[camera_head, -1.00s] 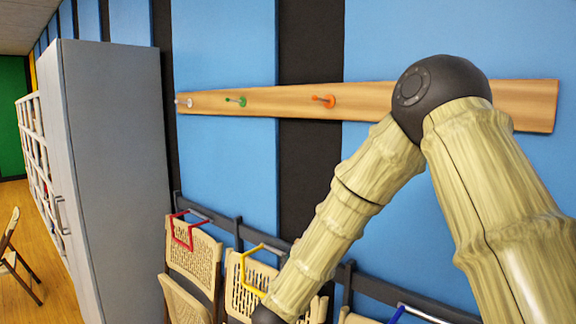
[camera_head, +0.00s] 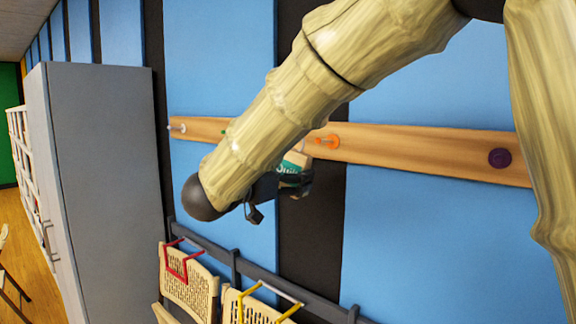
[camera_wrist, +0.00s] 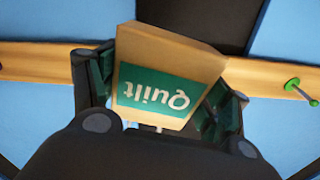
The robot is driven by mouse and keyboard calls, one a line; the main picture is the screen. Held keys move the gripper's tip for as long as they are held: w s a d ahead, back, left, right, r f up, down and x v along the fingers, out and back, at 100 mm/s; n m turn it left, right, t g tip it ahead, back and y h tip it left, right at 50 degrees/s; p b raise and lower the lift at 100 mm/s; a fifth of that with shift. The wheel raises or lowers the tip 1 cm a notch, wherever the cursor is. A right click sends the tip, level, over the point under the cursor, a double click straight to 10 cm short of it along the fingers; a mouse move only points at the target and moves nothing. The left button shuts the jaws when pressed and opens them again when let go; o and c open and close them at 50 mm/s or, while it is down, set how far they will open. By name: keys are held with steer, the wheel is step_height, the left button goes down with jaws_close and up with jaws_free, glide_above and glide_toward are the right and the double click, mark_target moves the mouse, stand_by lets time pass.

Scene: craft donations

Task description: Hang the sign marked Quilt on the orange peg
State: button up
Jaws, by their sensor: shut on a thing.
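The sign marked Quilt (camera_wrist: 170,52) is a tan board with a green label and white lettering. My gripper (camera_wrist: 165,92) is shut on it, one finger on each side; the lettering looks upside down in the wrist view. In the head view the sign (camera_head: 297,158) shows partly beyond my arm, in front of the wooden rail, just left of and below the orange peg (camera_head: 328,141). My gripper (camera_head: 296,182) is partly hidden there by my arm. The orange peg does not show in the wrist view. I cannot tell the gap between sign and peg.
Folded chairs (camera_head: 188,283) hang below. A grey cabinet (camera_head: 105,180) stands left.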

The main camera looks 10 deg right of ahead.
steer(key=shift+x, duration=0.8)
steer(key=f+x, duration=0.1)
steer(key=x, duration=0.8)
steer(key=shift+d+f, duration=0.2)
steer(key=shift+f, duration=0.1)
stand_by(0.8)
steer(key=shift+w, duration=0.1)
stand_by(0.5)
steer(key=o, duration=1)
